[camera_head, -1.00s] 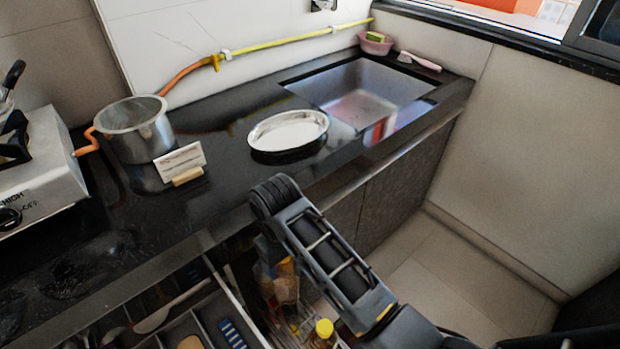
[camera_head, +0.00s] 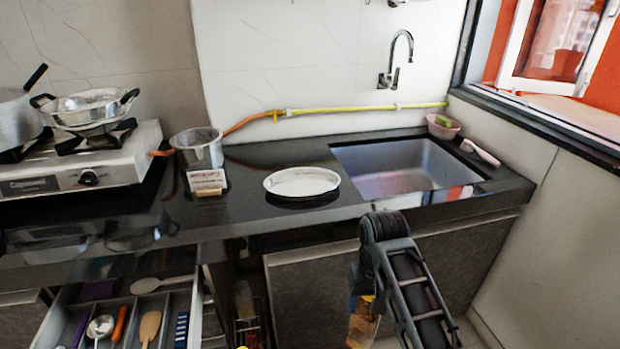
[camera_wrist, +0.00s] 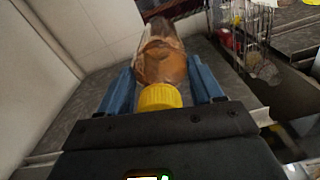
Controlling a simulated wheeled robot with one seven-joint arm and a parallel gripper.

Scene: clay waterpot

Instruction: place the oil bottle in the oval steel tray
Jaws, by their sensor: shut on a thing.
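The oil bottle (camera_wrist: 160,62), amber-brown with a yellow cap, is between the blue fingers of my gripper (camera_wrist: 163,72) in the wrist view, its cap toward the palm. In the head view the bottle (camera_head: 362,325) shows partly at the lower edge, below the counter's front, with my arm covering part of it. My gripper is shut on it; its fingers are mostly hidden in the head view. The oval steel tray (camera_head: 301,182) lies empty on the black counter, left of the sink, above and to the left of the bottle in the picture.
A steel pot (camera_head: 203,152) and a small card (camera_head: 207,180) stand left of the tray. The sink (camera_head: 405,170) is to its right. An open drawer (camera_head: 130,310) with utensils and a wire rack (camera_head: 245,325) jut out below. A stove (camera_head: 85,165) is at left.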

